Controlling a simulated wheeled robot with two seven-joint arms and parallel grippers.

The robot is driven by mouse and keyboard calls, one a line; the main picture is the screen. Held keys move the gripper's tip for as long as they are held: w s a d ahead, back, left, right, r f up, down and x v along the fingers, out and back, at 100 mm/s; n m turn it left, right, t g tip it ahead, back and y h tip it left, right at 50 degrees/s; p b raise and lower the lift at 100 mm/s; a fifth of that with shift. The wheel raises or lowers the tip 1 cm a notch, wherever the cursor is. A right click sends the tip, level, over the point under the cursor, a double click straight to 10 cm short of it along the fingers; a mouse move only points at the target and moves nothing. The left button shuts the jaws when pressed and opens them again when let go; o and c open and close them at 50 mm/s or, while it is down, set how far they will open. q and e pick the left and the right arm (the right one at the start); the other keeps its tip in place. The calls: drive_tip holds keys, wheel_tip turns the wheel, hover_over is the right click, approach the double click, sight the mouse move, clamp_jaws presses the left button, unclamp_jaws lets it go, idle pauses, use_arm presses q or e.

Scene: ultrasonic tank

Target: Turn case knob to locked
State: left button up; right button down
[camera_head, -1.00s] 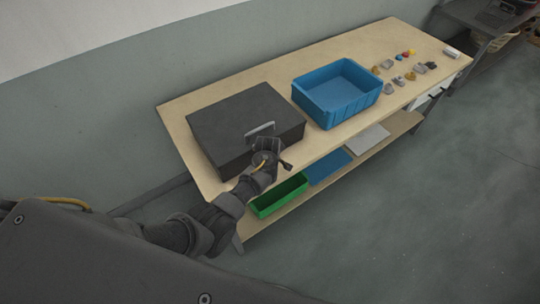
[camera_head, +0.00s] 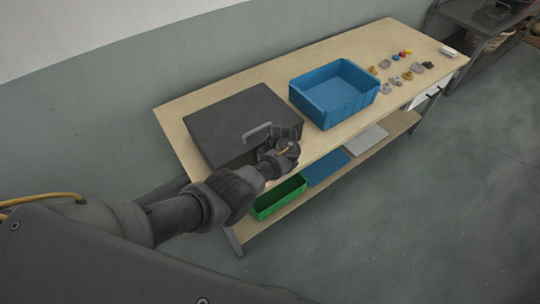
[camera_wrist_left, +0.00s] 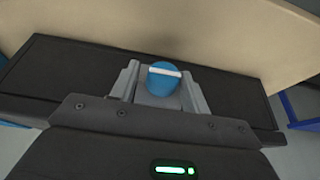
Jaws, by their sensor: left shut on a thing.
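The dark case (camera_head: 228,118) sits closed on the left part of the workbench, with a grey handle (camera_head: 257,133) on its front. In the left wrist view the knob (camera_wrist_left: 163,78) is blue and round with a white bar across it. The bar lies nearly level in that picture, tilted slightly. My left gripper (camera_head: 284,134) is at the case's front, right of the handle. In the left wrist view its fingers (camera_wrist_left: 160,84) stand on either side of the knob, shut on it. The arm and gripper hide the knob in the head view. My right gripper is out of view.
A blue bin (camera_head: 336,108) stands right of the case on the workbench (camera_head: 262,75). Several small parts (camera_head: 396,72) lie farther right. A green tray (camera_head: 279,198) and a blue tray (camera_head: 326,167) are on the lower shelf beneath.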

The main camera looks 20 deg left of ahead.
use_arm(q)
drive_tip(key=shift+s+a+f, duration=0.3)
drive_tip(key=shift+s+f, duration=0.05)
drive_tip(key=o, duration=0.8)
drive_tip(key=shift+a+r, duration=0.1)
drive_tip(key=shift+r, duration=0.05)
drive_tip(key=shift+w+d+r, duration=0.1)
drive_tip(key=shift+d+r, duration=0.1)
drive_tip(key=shift+r, duration=0.2)
drive_tip(key=v, duration=1)
drive_tip(key=shift+p, duration=0.45)
drive_tip(key=shift+r, duration=0.1)
